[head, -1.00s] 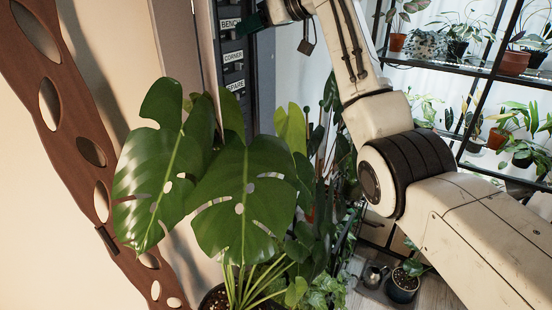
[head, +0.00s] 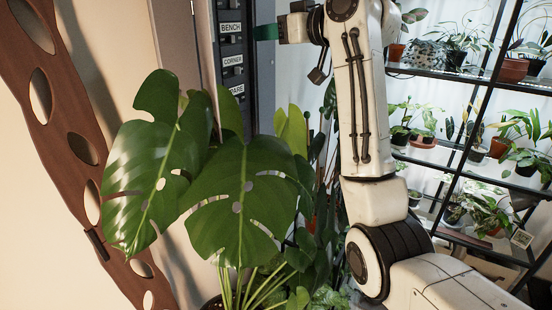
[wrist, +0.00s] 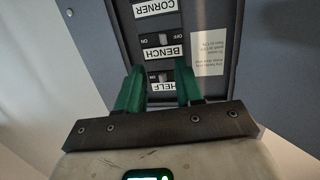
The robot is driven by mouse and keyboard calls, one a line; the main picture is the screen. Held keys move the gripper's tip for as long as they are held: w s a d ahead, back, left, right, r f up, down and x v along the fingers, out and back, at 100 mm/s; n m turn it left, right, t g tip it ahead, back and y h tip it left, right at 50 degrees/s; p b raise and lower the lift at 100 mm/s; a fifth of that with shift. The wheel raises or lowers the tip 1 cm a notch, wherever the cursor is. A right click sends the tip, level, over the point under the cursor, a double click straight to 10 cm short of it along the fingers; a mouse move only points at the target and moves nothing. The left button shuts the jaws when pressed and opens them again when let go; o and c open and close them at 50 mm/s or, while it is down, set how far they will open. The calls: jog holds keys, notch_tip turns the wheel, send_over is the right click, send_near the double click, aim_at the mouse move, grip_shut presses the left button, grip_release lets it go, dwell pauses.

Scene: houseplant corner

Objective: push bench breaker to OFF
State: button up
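The bench breaker (wrist: 153,41) is a small switch beside the BENCH label, which is upside down in the wrist view, with ON on its left and OFF on its right. Its lever position is too small to tell. In the head view the BENCH label (head: 230,28) is on the dark breaker panel (head: 254,72). My gripper (wrist: 160,68) has two green fingers, spread apart with nothing held between them. Their tips are just below the BENCH label in the wrist view, on either side of the switch by the SHELF label. In the head view my gripper (head: 266,33) is right of the labels.
The CORNER row (head: 233,60) is below BENCH in the head view. A printed note (wrist: 209,52) is on the panel. A large monstera (head: 235,200) stands before the panel's lower part. Shelves of potted plants (head: 465,76) stand at the right.

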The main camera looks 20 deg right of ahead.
aim_at(232, 35)
jog(key=shift+m+t+h, duration=0.3)
jog(key=shift+m+t, duration=0.2)
jog(key=shift+t, duration=0.4)
jog(key=p+x, duration=0.1)
jog(key=x, duration=0.2)
jog(key=p+x, duration=0.2)
jog(key=x, duration=0.1)
jog(key=a+f+p+x, duration=0.1)
jog(key=x, duration=0.2)
jog(key=shift+w+a, duration=0.1)
jog(key=shift+a, duration=0.05)
jog(key=shift+d+n+y, duration=0.3)
jog(key=shift+d+y, duration=0.05)
jog(key=shift+y, duration=0.05)
jog(key=shift+d+n+g+y+p, duration=0.15)
jog(key=shift+n+g+y+p, duration=0.2)
jog(key=shift+n+g+y, duration=0.75)
jog(key=f+b+v, duration=0.2)
jog(key=b+v, duration=0.3)
jog(key=v, duration=0.6)
jog(key=s+a+f+m+g+h+b, duration=0.1)
jog(key=s+f, duration=0.1)
jog(key=f, duration=1)
jog(key=s+a+f+m+g+h+b, duration=0.1)
jog(key=s+a+f, duration=0.1)
jog(key=f, duration=1.1)
jog(key=shift+a+m+g+b, duration=0.25)
jog(key=shift+m+g+b, duration=0.05)
jog(key=shift+b, duration=0.1)
jog(key=shift+f, duration=0.2)
